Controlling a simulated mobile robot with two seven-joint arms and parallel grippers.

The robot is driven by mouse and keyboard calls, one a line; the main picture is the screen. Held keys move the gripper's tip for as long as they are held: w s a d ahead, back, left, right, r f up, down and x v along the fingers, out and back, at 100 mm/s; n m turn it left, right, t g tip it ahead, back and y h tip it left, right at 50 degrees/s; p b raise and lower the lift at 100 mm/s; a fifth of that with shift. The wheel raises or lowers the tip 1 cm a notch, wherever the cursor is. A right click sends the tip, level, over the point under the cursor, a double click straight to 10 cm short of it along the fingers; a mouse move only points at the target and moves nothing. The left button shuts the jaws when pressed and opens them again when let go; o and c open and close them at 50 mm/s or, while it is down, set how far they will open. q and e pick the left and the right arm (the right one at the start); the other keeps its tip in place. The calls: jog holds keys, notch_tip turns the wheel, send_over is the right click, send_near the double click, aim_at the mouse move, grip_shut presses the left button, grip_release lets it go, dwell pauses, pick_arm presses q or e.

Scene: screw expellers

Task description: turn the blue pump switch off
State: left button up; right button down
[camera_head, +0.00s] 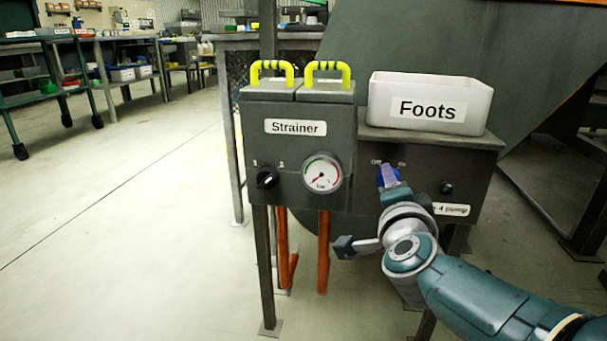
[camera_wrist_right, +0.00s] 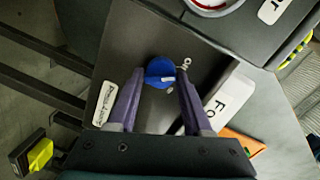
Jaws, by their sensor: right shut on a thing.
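The blue pump switch (camera_wrist_right: 159,71) is a round blue knob on the dark panel below the Foots tray. In the right wrist view it sits between the purple fingertips of my right gripper (camera_wrist_right: 161,78), which is shut on it. In the head view my right gripper (camera_head: 391,183) reaches the panel from the lower right and hides most of the knob. An OFF label shows at the knob's upper left and an ON label at its upper right. A pale mark is on the knob, but I cannot tell which label it points to. My left gripper is not in view.
A white Foots tray (camera_head: 430,104) stands on top of the panel box. To its left is the Strainer box (camera_head: 262,148) with yellow handles (camera_head: 327,68), a gauge (camera_head: 322,173) and a black knob (camera_head: 267,178). Orange pipes (camera_head: 323,253) run below. Floor at left is clear.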

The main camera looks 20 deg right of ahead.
jog(key=shift+w+r+n, duration=0.1)
jog(key=shift+r+n, duration=0.2)
jog(key=shift+n, duration=0.3)
jog(key=c, duration=0.5)
grip_release()
jog(key=shift+c, duration=0.2)
jog(key=shift+o, duration=0.9)
jog(key=shift+f, duration=0.15)
jog(key=f+p+v, duration=0.1)
jog(key=p+v, duration=0.5)
jog(key=v, duration=0.4)
jog(key=shift+r, duration=0.5)
